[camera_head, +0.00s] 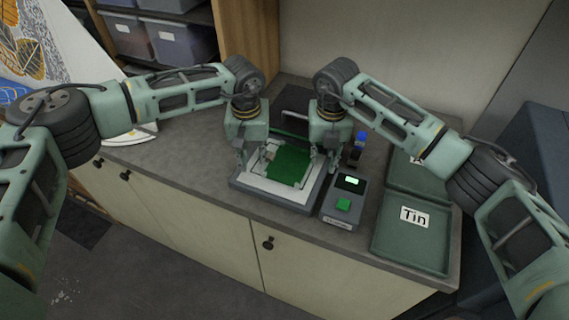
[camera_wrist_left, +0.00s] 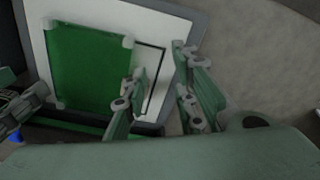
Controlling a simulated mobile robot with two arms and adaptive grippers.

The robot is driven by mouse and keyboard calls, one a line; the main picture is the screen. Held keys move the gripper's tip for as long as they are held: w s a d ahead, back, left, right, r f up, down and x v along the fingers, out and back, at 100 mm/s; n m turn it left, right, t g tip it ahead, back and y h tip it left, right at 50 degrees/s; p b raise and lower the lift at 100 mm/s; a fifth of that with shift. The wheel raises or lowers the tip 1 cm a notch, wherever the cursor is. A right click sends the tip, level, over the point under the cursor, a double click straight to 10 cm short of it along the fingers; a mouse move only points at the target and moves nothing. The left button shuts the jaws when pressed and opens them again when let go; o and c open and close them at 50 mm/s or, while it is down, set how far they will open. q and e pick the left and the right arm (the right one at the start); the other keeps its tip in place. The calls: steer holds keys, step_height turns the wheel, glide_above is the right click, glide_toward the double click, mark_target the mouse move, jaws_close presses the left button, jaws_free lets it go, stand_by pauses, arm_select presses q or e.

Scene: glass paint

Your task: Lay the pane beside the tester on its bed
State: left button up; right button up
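The green pane (camera_head: 290,165) lies over the white bed (camera_head: 288,192) of the tester, between my two grippers. In the left wrist view the pane (camera_wrist_left: 90,68) has pale corner pieces, and part of a black outline (camera_wrist_left: 152,80) on the bed shows beyond its right edge. The tester box (camera_head: 345,200), with a lit screen and green button, stands to the right of the bed. My left gripper (camera_wrist_left: 163,72) is open and empty, its fingers apart near the outline. My right gripper (camera_head: 324,158) is at the bed's right side; its fingers look apart.
A dark green tray labelled Tin (camera_head: 410,240) lies to the right of the tester box, with another tray (camera_head: 415,178) behind it. A blue-topped bottle (camera_head: 359,145) stands behind the box. The worktop (camera_head: 190,162) left of the bed is clear.

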steer(key=shift+r, duration=0.1)
arm_select(q)
step_height(320, 180, up, 12)
steer(key=shift+s, duration=0.35)
arm_select(e)
step_height(320, 180, up, 12)
steer(key=shift+s, duration=0.4)
arm_select(q)
steer(key=shift+d+f, duration=0.1)
steer(key=shift+f, duration=0.1)
arm_select(e)
steer(key=shift+f, duration=0.2)
